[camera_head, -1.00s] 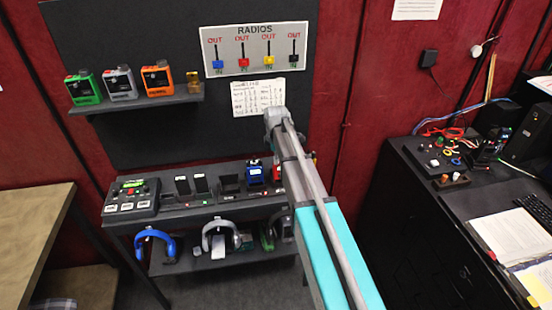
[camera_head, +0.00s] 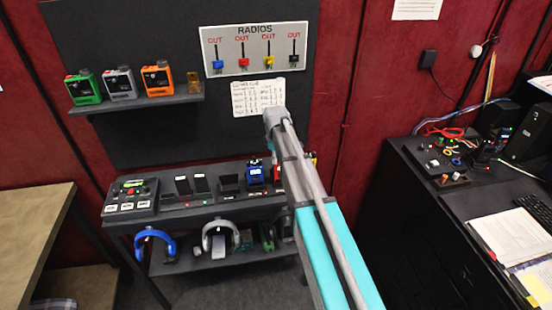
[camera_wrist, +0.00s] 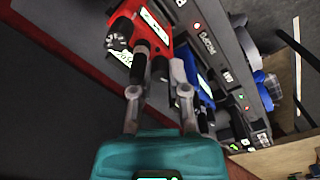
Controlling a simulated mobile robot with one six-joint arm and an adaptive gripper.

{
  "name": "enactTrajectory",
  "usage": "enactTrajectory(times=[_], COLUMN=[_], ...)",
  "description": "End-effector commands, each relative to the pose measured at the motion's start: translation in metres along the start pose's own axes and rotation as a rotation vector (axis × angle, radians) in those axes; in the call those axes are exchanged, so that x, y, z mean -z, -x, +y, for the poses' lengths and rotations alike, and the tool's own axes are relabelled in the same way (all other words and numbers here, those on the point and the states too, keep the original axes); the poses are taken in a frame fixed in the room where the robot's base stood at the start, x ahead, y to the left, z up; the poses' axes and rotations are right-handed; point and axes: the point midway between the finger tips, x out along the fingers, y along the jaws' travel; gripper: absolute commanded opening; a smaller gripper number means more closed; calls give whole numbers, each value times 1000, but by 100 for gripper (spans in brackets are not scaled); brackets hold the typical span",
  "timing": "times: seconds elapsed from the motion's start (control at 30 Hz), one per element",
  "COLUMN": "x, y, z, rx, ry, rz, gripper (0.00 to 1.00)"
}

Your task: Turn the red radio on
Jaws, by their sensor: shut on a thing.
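The red radio (camera_wrist: 145,32) stands in a dark rack, with a pale display and a round black knob on the side facing the wrist camera. In the head view it is mostly hidden behind my arm, with a red strip (camera_head: 277,173) showing. My gripper (camera_wrist: 159,66) is at the red radio's near end in the wrist view. Its two fingers stand on either side of a dark part there and are shut on it. Which part of the radio this is, I cannot tell clearly. In the head view the fingers are hidden by my arm.
A blue radio (camera_wrist: 204,92) sits close beside the red one, near one finger. Empty dark holders and a button panel (camera_head: 131,198) are further left. Headphones (camera_head: 155,243) hang below.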

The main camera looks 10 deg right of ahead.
Motion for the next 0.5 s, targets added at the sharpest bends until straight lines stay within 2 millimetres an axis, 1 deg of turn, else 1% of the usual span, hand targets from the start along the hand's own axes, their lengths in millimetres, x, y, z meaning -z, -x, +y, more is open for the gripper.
enactTrajectory(times=[0.13, 0.47, 0.5], x=[0, 0, 0], y=[0, 0, 0], z=[0, 0, 0], rx=[0, 0, 0], ry=[-26, -29, -29], rz=[-1, -1, -1], gripper=[0, 0, 23])
